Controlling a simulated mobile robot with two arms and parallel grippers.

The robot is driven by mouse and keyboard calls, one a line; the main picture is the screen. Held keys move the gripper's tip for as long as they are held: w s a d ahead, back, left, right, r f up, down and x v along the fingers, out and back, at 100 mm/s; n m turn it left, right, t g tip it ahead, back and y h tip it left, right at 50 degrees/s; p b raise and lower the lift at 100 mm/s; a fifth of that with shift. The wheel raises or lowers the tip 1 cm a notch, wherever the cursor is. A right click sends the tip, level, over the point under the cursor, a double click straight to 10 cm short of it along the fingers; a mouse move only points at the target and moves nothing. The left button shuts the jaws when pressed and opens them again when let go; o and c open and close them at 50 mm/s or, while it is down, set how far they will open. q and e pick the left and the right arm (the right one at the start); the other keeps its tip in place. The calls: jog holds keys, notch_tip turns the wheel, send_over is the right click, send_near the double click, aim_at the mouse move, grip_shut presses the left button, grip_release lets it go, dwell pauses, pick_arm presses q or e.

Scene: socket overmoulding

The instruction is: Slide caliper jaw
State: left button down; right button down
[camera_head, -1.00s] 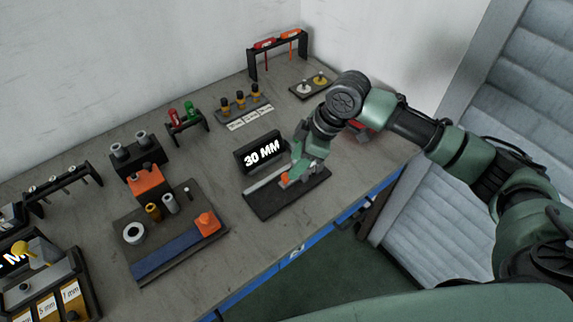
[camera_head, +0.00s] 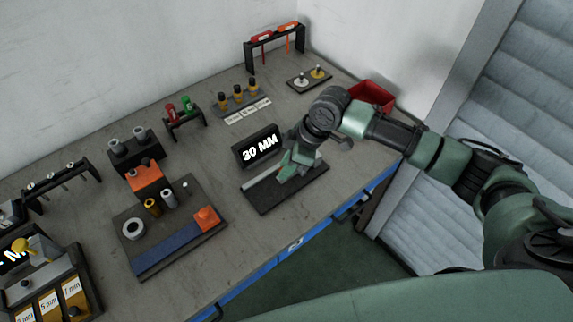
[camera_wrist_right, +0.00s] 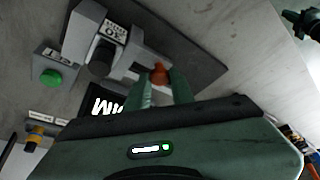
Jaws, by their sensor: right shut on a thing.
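The caliper's pale bar (camera_head: 262,178) lies along a dark base plate (camera_head: 297,195) on the bench. A display reading "30 MM" (camera_head: 259,148) stands just behind it. My right gripper (camera_head: 284,177) is low over the bar, hiding the jaw in the head view. In the right wrist view an orange knob (camera_wrist_right: 159,74) sits between the fingertips of my right gripper (camera_wrist_right: 164,87), which is shut on it. Grey blocks (camera_wrist_right: 84,28) of the caliper show beyond the fingers. My left gripper is not in view.
A green button (camera_wrist_right: 51,77) stands left of the caliper in the wrist view. A red bin (camera_head: 372,95) is behind my right arm. A board with rings and posts (camera_head: 133,229) lies to the left. Bare bench separates it from the caliper.

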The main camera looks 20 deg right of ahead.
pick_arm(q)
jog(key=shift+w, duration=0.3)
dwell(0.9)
